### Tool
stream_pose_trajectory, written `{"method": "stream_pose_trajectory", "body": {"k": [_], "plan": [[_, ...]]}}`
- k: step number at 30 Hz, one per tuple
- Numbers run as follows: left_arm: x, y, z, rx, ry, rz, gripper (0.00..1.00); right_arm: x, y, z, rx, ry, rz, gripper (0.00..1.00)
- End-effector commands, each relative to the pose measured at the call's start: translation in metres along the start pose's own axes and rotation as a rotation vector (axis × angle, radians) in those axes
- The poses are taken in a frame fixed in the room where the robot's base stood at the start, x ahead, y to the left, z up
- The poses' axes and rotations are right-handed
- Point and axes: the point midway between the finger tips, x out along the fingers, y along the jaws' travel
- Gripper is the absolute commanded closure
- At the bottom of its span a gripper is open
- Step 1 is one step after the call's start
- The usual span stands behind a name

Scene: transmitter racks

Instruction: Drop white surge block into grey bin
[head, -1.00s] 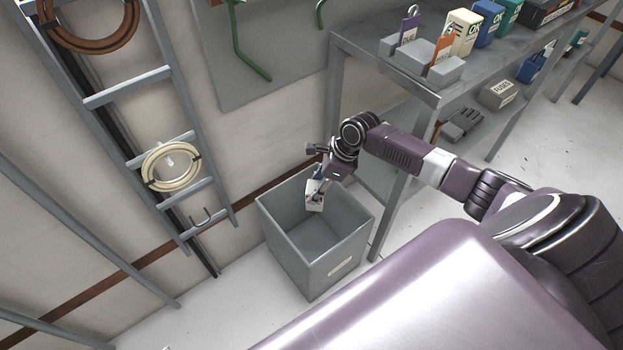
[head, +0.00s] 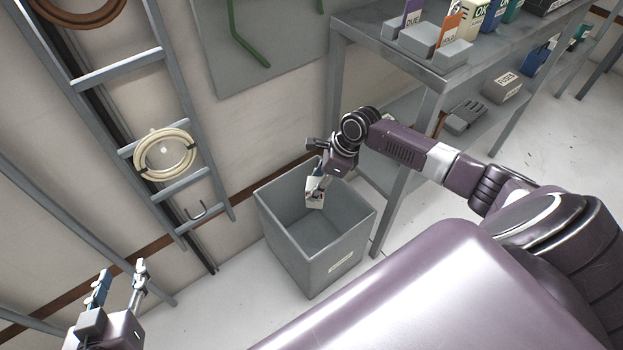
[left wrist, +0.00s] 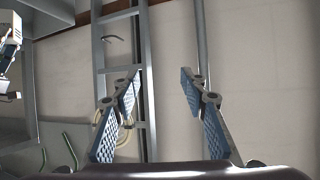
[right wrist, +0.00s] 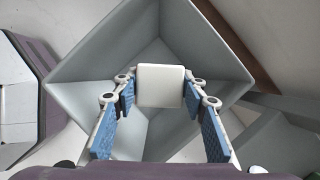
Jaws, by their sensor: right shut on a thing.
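The white surge block (head: 314,196) is between the fingers of my right gripper (head: 318,182), over the open top of the grey bin (head: 336,256). In the right wrist view the block (right wrist: 160,85) shows a plain white face, and both blue-padded fingers of the right gripper (right wrist: 160,88) press its sides. The bin (right wrist: 85,80) opens below it and its inside looks empty. My left gripper (head: 118,275) is at the lower left of the head view, away from the bin. In the left wrist view the left gripper (left wrist: 163,88) is open and empty.
A metal shelf unit (head: 400,50) with several blocks and boxes stands right of the bin. A ladder-like cable rack (head: 170,190) with a cream cable coil (head: 165,155) stands by the wall at left. A green hook (head: 245,45) is on a grey panel.

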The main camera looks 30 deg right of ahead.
Motion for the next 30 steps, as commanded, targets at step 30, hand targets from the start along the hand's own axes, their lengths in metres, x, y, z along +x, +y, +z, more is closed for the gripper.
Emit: {"method": "stream_pose_trajectory", "body": {"k": [30], "plan": [[-0.01,0.013,-0.102,-0.003,0.456,0.027,0.6,0.01,0.0,-0.004,0.0,-0.001,0.0,0.89]]}}
